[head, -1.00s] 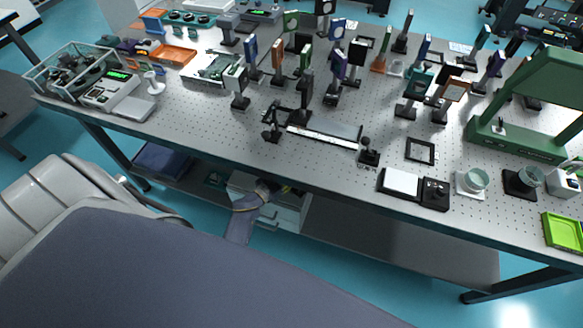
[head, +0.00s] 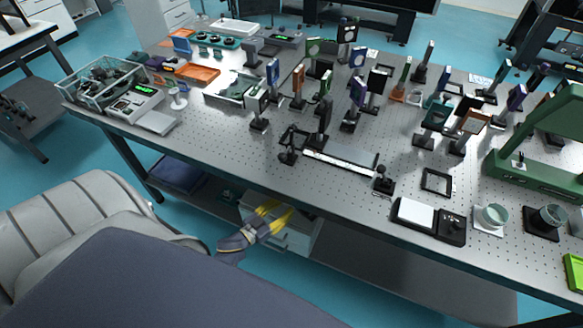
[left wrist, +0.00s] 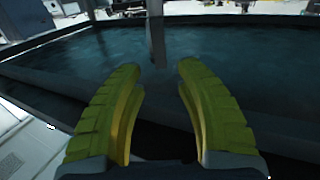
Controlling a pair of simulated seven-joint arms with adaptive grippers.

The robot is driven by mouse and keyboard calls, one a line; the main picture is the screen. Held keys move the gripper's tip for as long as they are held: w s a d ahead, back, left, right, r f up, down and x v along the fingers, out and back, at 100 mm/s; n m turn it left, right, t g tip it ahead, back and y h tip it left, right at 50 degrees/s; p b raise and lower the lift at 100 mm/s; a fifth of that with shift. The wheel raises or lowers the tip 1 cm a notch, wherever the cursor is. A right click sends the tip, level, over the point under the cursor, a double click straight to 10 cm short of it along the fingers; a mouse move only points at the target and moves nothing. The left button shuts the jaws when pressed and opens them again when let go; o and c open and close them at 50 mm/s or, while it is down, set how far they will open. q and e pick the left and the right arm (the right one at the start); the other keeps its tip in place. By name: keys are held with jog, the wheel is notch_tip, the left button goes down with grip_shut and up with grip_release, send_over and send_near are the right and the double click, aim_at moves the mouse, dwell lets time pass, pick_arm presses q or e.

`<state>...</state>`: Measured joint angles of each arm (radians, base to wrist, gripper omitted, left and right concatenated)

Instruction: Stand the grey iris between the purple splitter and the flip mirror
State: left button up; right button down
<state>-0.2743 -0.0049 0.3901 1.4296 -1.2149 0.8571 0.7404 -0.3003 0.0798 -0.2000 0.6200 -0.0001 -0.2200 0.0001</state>
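Several upright optics on posts stand on the perforated table (head: 250,150). A purple plate (head: 357,95) on a post near the middle looks like the purple splitter, and another purple plate (head: 516,97) stands at the right. A dark upright mount (head: 325,114) stands behind the rail. Which mounts are the grey iris and the flip mirror I cannot tell at this size. My left gripper (head: 277,215) is low in front of the table, below its top, with yellow fingers apart. In the left wrist view it (left wrist: 160,85) is open with nothing between the fingers. My right gripper is out of view.
A rail (head: 340,160) lies near the front edge. A square black frame (head: 437,182), a scale (head: 428,218) and glass dishes (head: 490,217) are at the front right. A green arch (head: 545,135) stands at right. The strip left of the rail is clear.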

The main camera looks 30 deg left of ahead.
pick_arm(q)
jog(key=s+d+f+g+y, duration=0.1)
jog(key=s+d+f+g, duration=0.15)
jog(key=s+f, duration=0.45)
jog(key=s+d+f+n+g+y, duration=0.1)
jog(key=s+f+g, duration=0.2)
jog(key=f, duration=0.8)
jog(key=s+d+f+g+y, duration=0.1)
jog(key=s+f+g+y, duration=0.1)
jog(key=s+f, duration=0.5)
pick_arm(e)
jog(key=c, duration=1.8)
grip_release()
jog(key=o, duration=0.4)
pick_arm(q)
jog(key=s+f+g, duration=0.3)
jog(key=s+f, duration=0.2)
jog(key=s, duration=0.3)
jog(key=s+d+f+m+g, duration=0.1)
jog(key=s+f+g, duration=0.1)
jog(key=s+f, duration=0.2)
jog(key=s+d+f+m+g, duration=0.1)
jog(key=s+f+g, duration=0.2)
jog(key=s, duration=0.8)
notch_tip(320, 180, down, 3)
jog(key=shift+s+d+r+g, duration=0.15)
jog(key=shift+s+d+g, duration=0.05)
jog(key=shift+s+g, duration=0.15)
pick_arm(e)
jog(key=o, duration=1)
